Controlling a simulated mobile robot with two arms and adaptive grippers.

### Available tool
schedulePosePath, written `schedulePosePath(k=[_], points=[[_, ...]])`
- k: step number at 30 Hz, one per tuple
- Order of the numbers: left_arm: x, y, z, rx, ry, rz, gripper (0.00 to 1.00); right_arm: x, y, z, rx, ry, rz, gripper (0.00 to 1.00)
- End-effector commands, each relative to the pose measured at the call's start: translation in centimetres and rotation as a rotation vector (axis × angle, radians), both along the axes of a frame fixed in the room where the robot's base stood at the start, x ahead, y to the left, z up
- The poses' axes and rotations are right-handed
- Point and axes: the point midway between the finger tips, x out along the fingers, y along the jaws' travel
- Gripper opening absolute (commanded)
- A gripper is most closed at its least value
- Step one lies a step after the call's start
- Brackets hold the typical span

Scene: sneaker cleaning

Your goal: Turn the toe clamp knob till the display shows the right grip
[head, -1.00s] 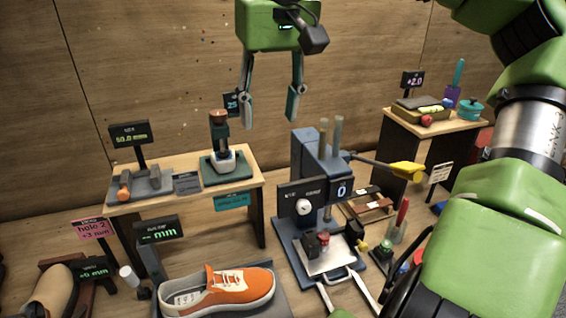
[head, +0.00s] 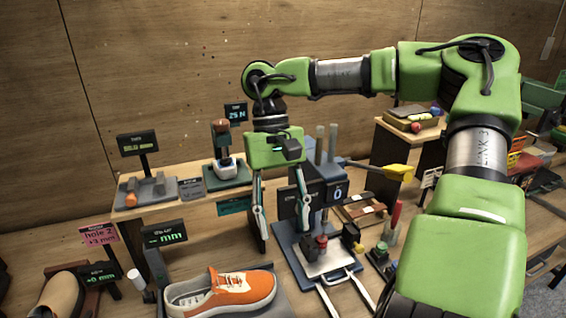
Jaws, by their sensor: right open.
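A brown knob (head: 220,126) tops a dark upright clamp on a teal base (head: 238,176), at the back of the wooden bench. A small pale object (head: 226,168) sits under the clamp. The display (head: 236,113) behind it reads 25 N. I take this as the toe clamp, though its label is too small to read. My right gripper (head: 283,236) is open and empty, pointing down. It hangs in front and to the right of the knob, with its fingers before the blue press. My left gripper is not in view.
The blue press (head: 318,170) has a yellow-ended lever (head: 396,171) and a display reading 0. An orange sneaker (head: 222,292) lies in front. A grey fixture (head: 147,188) with an orange knob stands left of the clamp. Several small displays and a pink sign (head: 100,238) stand at left.

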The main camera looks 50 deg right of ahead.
Motion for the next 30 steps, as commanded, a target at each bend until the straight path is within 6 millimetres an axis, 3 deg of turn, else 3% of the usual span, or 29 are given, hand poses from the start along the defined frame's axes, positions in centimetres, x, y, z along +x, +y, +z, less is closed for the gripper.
schedulePosePath(k=[9,30], points=[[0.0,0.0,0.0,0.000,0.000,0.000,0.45,-1.2,0.1,-2.0,0.028,0.066,-0.024,0.45],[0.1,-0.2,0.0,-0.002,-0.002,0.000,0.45,-1.2,0.2,-2.0,0.028,0.066,-0.024,0.45]])
